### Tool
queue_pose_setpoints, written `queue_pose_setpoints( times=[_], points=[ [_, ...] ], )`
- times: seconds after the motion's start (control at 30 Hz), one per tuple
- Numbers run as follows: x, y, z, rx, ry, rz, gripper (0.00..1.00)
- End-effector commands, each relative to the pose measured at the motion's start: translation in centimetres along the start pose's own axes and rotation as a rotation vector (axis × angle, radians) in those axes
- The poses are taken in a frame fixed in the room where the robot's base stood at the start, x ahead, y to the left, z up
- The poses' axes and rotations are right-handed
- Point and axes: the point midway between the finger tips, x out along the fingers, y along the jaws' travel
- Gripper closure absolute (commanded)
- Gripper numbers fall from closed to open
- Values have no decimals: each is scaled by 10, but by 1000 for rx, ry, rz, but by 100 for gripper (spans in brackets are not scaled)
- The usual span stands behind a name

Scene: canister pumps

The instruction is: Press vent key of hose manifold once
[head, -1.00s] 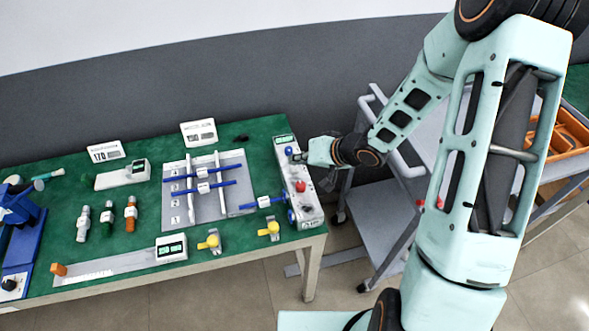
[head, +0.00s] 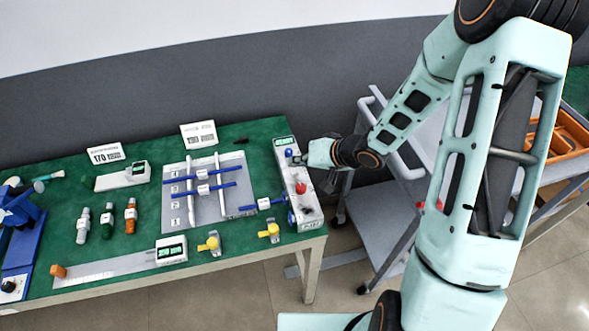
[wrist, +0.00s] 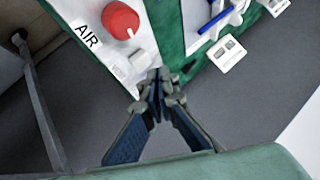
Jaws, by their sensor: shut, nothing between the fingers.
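The hose manifold (head: 284,169) is a long pale box at the right end of the green table. It carries a small display at its far end, a blue knob (head: 289,152), a red knob (head: 301,188) and a dark part near its front end. In the wrist view the manifold (wrist: 88,12) shows the word AIR, the red knob (wrist: 122,20) and small pale raised parts (wrist: 138,62). I cannot tell which part is the vent key. My gripper (wrist: 156,77) is shut and empty, with its tips beside these parts; contact is unclear.
A grey plate (head: 235,165) with blue and white rods lies left of the manifold. Yellow-handled valves (head: 269,232) stand at the front edge. A grey cart (head: 385,215) stands right of the table, below my arm. A white sign (head: 198,135) stands behind.

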Motion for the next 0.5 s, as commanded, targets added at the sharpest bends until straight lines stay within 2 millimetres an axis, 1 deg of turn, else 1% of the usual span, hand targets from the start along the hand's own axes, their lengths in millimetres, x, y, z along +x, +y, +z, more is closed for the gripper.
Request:
queue_pose_setpoints(
  times=[0.5],
  points=[
    [6, 4, 4, 0, 1, 0, 100]
  ],
)
